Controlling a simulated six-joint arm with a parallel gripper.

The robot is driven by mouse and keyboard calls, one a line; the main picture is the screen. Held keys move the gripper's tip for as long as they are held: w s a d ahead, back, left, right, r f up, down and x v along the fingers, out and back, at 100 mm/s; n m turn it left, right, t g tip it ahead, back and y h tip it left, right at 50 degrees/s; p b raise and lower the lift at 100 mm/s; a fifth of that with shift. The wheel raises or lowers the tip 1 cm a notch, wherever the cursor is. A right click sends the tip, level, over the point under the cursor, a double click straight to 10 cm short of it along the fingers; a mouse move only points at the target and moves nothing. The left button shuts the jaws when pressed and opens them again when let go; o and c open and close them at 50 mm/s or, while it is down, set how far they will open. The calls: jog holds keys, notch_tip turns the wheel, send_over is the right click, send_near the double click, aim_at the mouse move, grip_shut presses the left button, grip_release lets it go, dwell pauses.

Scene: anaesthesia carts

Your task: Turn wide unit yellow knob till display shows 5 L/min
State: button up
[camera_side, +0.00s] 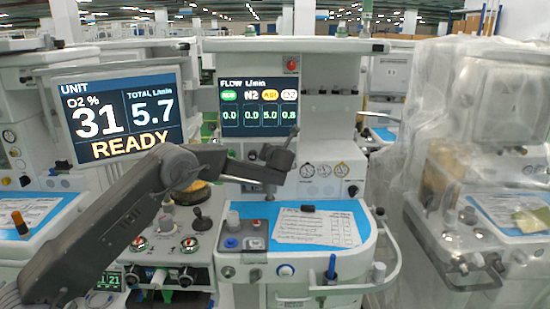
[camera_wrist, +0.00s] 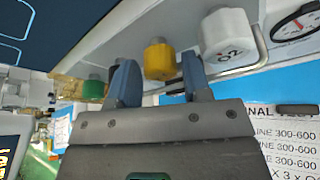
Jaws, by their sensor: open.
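The yellow knob (camera_wrist: 160,62) shows in the wrist view under the wide unit's panel, in line with the gap between my two fingers. Visible space is on both sides of it; how deep it sits between them is unclear. My gripper (camera_wrist: 157,68) is open and empty. In the side view my gripper (camera_side: 280,157) is just below the wide unit's flow display (camera_side: 258,104) and hides the knobs. That display reads 0.0, 0.0, 5.0 and 0.8 from left to right; 5.0 stands under the yellow label (camera_side: 270,95).
A white O2 knob (camera_wrist: 228,35) is right of the yellow one, and a green knob (camera_wrist: 93,89) is left. Gauges (camera_side: 323,170) sit right of my gripper. A worktop with a paper sheet (camera_side: 318,227) lies below. A left screen (camera_side: 119,114) reads 5.7 total.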

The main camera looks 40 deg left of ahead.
jog(key=v, duration=1.3)
jog(key=shift+s+d, duration=0.1)
jog(key=shift+s, duration=0.05)
jog(key=s+d+r+m+t+h, duration=0.3)
jog(key=d+r+m+h, duration=0.15)
jog(key=r+m, duration=0.35)
jog(key=s+d+r+m+t+h, duration=0.35)
jog(key=r+m+h, duration=0.2)
jog(key=m, duration=0.35)
jog(key=s+d+r+m+h, duration=0.2)
jog(key=s+d+m+h, duration=0.15)
jog(key=s+m, duration=0.4)
jog(key=s+f+m+g, duration=0.3)
jog(key=s+f+m, duration=0.1)
jog(key=s, duration=0.5)
jog(key=s+f+m+g+y, duration=0.1)
jog(key=s+f+m+g, duration=0.1)
jog(key=s+f+m, duration=0.2)
jog(key=s+f+m+g+y, duration=0.1)
jog(key=s+f+m+g, duration=0.2)
jog(key=s+m, duration=0.6)
jog(key=s+a+f, duration=0.1)
jog(key=s, duration=0.4)
jog(key=shift+s+f+g, duration=0.25)
jog(key=shift+f+g, duration=0.1)
jog(key=shift+f, duration=0.05)
jog(key=shift+d, duration=0.1)
